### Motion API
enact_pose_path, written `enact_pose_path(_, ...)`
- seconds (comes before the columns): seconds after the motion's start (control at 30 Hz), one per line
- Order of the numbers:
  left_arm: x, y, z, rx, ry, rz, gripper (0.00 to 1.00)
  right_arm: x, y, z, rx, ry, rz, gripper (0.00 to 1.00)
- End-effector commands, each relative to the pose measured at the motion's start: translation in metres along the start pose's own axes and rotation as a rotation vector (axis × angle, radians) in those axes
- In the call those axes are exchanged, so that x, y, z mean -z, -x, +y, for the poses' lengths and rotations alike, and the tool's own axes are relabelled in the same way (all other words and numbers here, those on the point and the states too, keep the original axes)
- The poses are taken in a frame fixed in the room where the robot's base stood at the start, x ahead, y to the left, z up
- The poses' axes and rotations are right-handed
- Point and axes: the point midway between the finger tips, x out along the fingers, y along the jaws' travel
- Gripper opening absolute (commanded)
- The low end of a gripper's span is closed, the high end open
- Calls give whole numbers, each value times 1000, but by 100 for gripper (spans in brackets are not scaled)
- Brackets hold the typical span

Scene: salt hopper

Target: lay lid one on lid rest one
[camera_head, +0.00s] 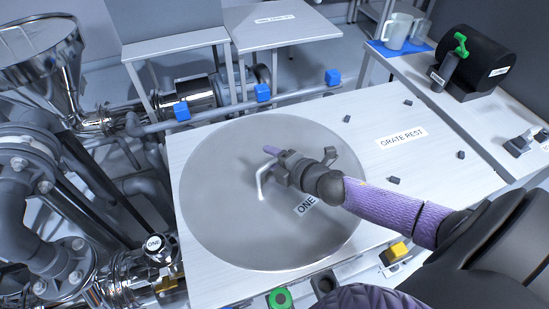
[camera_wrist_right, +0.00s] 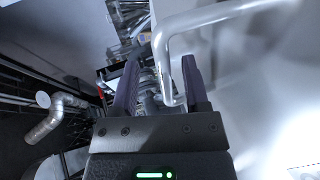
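Lid one (camera_head: 225,190) is a large round grey metal disc with an "ONE" label and a bent silver bar handle (camera_head: 262,182). It lies flat over the pale surface in the middle of the head view. My right gripper (camera_head: 272,165) is at the handle. In the right wrist view, its two dark purple fingers (camera_wrist_right: 160,90) stand apart, with the handle bar (camera_wrist_right: 160,50) between them, nearer the right finger. A gap shows beside the bar. A pale stand (camera_head: 290,30) at the top bears a label too small to read surely. My left gripper is out of view.
A "GRATE REST" label (camera_head: 402,138) marks the pale surface right of the lid, with small dark blocks around it. Pipes and a steel funnel (camera_head: 40,50) crowd the left. A side table at top right holds a black cylinder (camera_head: 475,62) and pale mugs (camera_head: 397,31).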

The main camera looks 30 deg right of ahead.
Motion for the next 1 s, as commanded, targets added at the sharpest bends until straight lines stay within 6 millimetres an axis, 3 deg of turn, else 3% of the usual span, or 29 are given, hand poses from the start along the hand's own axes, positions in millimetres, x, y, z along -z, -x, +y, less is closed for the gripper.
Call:
enact_pose_path(0.23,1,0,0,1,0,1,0,0,0,-2,4,-1,0,58)
enact_pose_path(0.7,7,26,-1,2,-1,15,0,0,91,1,2,-3,0,58)
enact_pose_path(1.0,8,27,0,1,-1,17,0,0,99,0,1,-6,-5,58)
